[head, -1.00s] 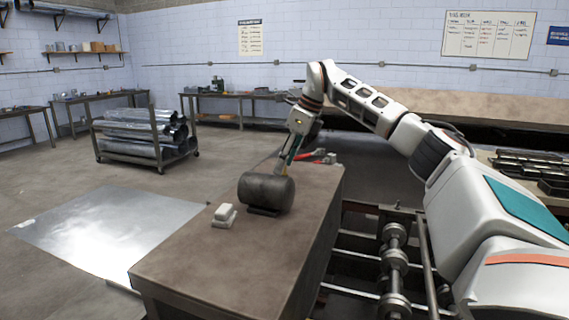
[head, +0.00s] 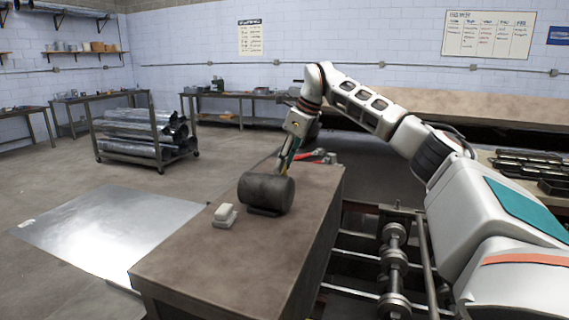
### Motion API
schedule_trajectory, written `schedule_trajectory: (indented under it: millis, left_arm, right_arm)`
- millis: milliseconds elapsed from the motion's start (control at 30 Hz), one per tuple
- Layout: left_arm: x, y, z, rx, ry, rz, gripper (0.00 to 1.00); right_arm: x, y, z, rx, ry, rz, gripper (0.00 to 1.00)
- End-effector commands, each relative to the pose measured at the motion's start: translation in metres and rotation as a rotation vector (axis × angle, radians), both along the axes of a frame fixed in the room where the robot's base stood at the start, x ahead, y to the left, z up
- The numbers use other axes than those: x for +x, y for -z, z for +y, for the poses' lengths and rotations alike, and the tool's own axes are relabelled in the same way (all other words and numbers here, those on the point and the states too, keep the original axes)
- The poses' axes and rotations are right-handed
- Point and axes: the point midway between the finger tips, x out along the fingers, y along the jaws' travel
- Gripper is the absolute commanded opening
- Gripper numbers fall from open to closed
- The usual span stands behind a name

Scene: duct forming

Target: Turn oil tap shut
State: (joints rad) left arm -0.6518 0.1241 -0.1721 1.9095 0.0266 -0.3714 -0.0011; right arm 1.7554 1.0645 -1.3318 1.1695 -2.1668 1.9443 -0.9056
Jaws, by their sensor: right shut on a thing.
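A dark grey cylinder (head: 265,193) lies on its side on a small stand on the workbench (head: 215,263); it looks like the oil drum. My right gripper (head: 284,166) reaches down at the cylinder's far upper side, its fingertips partly hidden behind it. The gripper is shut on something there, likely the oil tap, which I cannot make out. My left gripper is not in view.
A pale block (head: 225,215) lies on the bench left of the cylinder. Red-handled tools (head: 318,155) lie behind the gripper. A sheet of metal (head: 110,235) lies on the floor at left. A cart with metal rolls (head: 145,135) stands behind. Rollers (head: 393,262) are at right.

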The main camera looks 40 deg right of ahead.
Motion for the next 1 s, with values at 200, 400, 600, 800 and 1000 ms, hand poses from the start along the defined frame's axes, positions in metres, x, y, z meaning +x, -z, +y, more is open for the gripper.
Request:
schedule_trajectory:
  millis: [200, 400, 600, 800, 1000]
  left_arm:
    - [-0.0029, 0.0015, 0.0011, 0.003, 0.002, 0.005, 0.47]
    - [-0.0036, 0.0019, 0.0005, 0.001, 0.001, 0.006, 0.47]
    - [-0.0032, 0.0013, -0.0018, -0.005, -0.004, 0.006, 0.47]
    - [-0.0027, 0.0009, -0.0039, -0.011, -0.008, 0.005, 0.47]
    - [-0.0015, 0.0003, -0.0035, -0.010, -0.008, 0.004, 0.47]
  right_arm:
    - [-0.0003, 0.0000, 0.0014, -0.002, 0.151, -0.001, 0.09]
    - [-0.0002, -0.0003, 0.0028, -0.002, 0.339, -0.002, 0.09]
    - [-0.0002, -0.0004, 0.0038, -0.003, 0.529, -0.002, 0.09]
    - [0.0006, -0.0013, 0.0052, -0.001, 0.720, -0.003, 0.09]
    - [0.0011, -0.0011, 0.0063, -0.002, 0.910, -0.002, 0.09]
